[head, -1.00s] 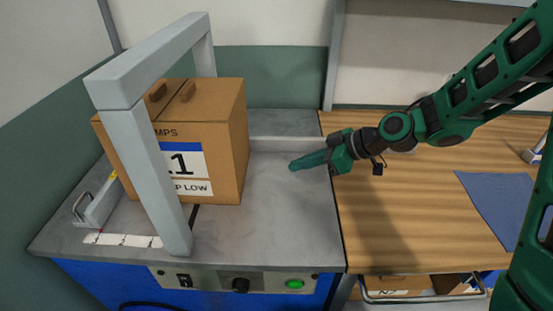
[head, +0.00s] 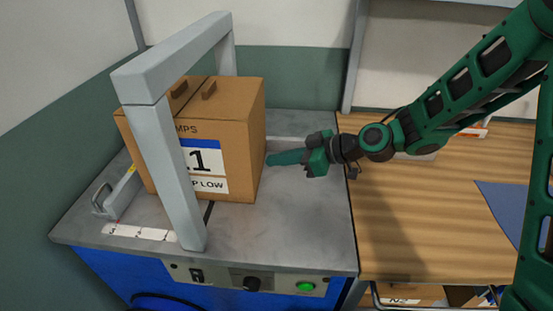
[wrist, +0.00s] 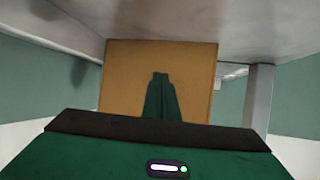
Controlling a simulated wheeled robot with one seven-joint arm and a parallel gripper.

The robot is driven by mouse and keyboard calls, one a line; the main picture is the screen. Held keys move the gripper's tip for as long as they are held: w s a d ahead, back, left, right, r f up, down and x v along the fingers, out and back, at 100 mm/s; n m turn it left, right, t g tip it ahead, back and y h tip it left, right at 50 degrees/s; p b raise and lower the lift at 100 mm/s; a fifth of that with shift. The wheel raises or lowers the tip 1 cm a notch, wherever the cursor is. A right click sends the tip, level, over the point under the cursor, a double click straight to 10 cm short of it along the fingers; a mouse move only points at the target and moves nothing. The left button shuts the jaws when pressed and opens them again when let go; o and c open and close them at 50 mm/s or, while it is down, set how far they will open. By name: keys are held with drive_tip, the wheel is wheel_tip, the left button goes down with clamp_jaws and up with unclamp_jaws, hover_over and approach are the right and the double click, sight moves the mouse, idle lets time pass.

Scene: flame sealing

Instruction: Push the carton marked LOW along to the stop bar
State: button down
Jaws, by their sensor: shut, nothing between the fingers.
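The brown carton (head: 250,135) stands upright on the grey bench top, partly under a grey arch. Its front label shows "1" and a cut-off line ending in "P LOW"; the arch leg hides part of it. My gripper (head: 268,160) is shut and empty, pointing left with its tip at the carton's right face. I cannot tell whether it touches. In the wrist view the carton's plain face (wrist: 195,80) is straight ahead, behind the shut fingers (wrist: 160,75). The stop bar, seemingly the low grey bar with a metal handle (head: 122,193), lies left of the carton with a gap between.
The grey arch (head: 170,150) spans the bench over the carton. A white marked strip (head: 140,232) lies at the front left. The bench front has a switch, a knob and a green button (head: 305,287). A wooden table (head: 400,230) with a blue mat (head: 502,205) adjoins at right.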

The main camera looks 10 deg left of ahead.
sight(258, 159)
drive_tip(key=shift+s+a, duration=0.1)
drive_tip(key=shift+a, duration=2.25)
drive_tip(key=shift+w+d, duration=0.2)
drive_tip(key=shift+d, duration=2.9)
